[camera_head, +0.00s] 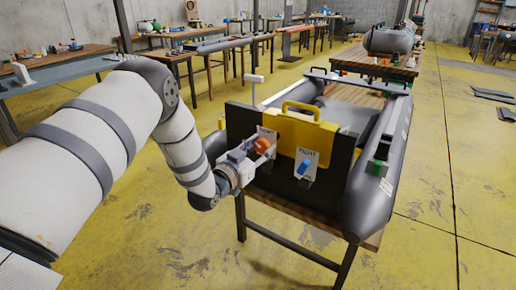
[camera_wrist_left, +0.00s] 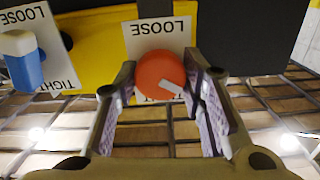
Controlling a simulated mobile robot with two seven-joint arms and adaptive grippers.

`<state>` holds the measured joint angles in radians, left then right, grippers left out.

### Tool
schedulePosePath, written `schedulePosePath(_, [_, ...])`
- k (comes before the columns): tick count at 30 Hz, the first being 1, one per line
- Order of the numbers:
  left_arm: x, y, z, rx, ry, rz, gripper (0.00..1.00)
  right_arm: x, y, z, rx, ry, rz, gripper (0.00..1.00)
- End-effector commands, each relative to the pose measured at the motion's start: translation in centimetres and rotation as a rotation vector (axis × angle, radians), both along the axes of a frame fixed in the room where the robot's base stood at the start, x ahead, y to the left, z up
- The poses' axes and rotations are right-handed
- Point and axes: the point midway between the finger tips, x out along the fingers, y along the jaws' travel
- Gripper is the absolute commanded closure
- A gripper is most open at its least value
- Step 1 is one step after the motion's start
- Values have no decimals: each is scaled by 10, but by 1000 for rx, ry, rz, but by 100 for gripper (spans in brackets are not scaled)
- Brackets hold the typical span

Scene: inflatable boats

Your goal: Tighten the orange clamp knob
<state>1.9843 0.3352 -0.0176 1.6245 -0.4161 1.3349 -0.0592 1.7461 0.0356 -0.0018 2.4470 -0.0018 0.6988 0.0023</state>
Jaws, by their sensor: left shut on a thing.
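The orange clamp knob (camera_head: 263,145) is on the dark transom of the inflatable boat, at the left side of a yellow case. The knob's lower label is partly hidden. My right gripper is not in view.
A blue knob (camera_head: 303,167) with a TIGHT label sits right of the orange one; it also shows in the wrist view (camera_wrist_left: 26,66). The grey boat (camera_head: 367,200) rests on a wooden table. Workbenches line the back; yellow floor (camera_head: 150,240) is open in front.

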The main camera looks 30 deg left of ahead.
Motion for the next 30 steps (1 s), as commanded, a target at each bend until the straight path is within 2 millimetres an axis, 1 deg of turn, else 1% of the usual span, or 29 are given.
schedulePosePath(1, [1,0,2,10,-7,1,100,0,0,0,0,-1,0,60])
schedulePosePath(6, [1,1,1,8,-6,1,100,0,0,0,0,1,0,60])
schedulePosePath(8, [1,0,1,45,-9,0,100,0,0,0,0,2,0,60])
schedulePosePath(13, [1,-2,0,510,-44,-5,100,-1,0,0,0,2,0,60])
schedulePosePath(15, [1,-1,1,637,-54,-4,100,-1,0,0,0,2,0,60])
schedulePosePath(16, [1,-1,1,666,-56,-3,100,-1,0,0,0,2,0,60])
schedulePosePath(18, [1,0,1,686,-58,1,100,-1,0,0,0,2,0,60])
schedulePosePath(28, [1,0,1,679,-58,1,100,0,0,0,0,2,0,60])
schedulePosePath(29, [1,0,1,679,-58,1,59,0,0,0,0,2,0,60])
schedulePosePath(30, [1,0,1,678,-58,1,50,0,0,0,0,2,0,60])
